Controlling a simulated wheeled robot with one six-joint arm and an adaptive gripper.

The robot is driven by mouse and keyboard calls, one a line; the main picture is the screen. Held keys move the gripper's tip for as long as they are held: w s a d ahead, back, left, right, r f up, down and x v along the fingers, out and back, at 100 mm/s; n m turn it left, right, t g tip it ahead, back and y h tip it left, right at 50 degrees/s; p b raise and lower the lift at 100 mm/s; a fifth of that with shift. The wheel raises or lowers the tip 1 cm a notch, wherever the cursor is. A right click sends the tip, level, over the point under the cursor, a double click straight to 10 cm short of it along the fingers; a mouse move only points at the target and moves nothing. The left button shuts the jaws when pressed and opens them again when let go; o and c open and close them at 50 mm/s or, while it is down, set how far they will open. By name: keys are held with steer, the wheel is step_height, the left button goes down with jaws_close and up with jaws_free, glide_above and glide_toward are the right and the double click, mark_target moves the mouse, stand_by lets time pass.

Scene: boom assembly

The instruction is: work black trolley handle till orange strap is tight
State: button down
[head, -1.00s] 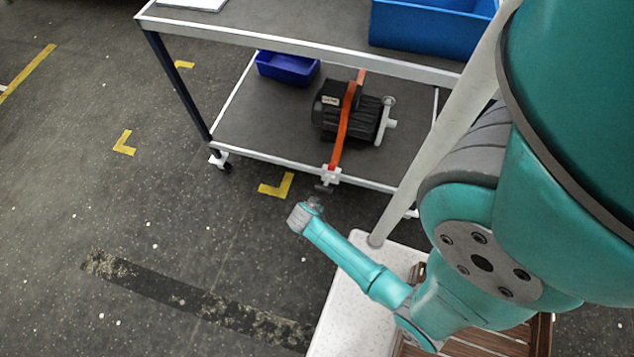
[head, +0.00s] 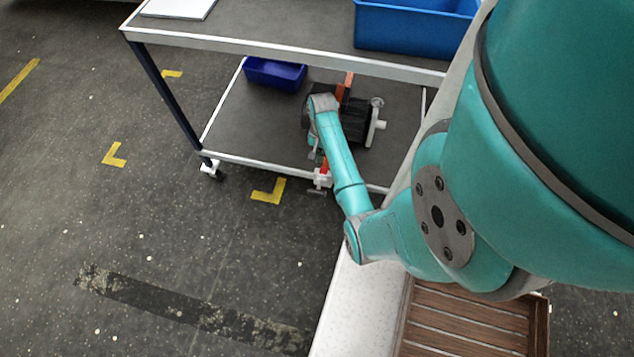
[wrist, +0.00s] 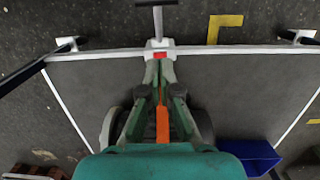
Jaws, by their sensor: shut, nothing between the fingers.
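The orange strap (head: 341,92) runs over a black motor (head: 357,124) on the trolley's lower shelf. At the shelf's front edge it meets a white tensioner (head: 322,178). A dark T-shaped handle (head: 316,193) sticks out from the tensioner, beyond the edge. In the wrist view the handle (wrist: 156,12) stands upright at the top, above the white tensioner (wrist: 158,45) with a red patch. My gripper (wrist: 160,68) is shut and empty, its fingertips close to the tensioner; I cannot tell if they touch. The strap (wrist: 162,124) shows between its fingers. My arm partly hides motor and strap.
A dark blue bin (head: 274,74) sits on the lower shelf, left of the motor. The upper shelf (head: 270,28) overhangs it and carries a larger blue bin (head: 412,24). The floor (head: 180,230) before the trolley is clear, with yellow markings.

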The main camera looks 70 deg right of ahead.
steer(key=shift+d+r, duration=0.2)
glide_above(317, 189)
steer(key=d, duration=0.5)
steer(key=f, duration=1)
steer(key=shift+w+a, duration=0.2)
steer(key=shift+w, duration=0.1)
steer(key=shift+s+a+f, duration=0.1)
steer(key=shift+a+f, duration=0.6)
steer(key=shift+a, duration=0.35)
steer(key=shift+a+f, duration=0.4)
steer(key=shift+a, duration=0.2)
steer(key=shift+a, duration=0.1)
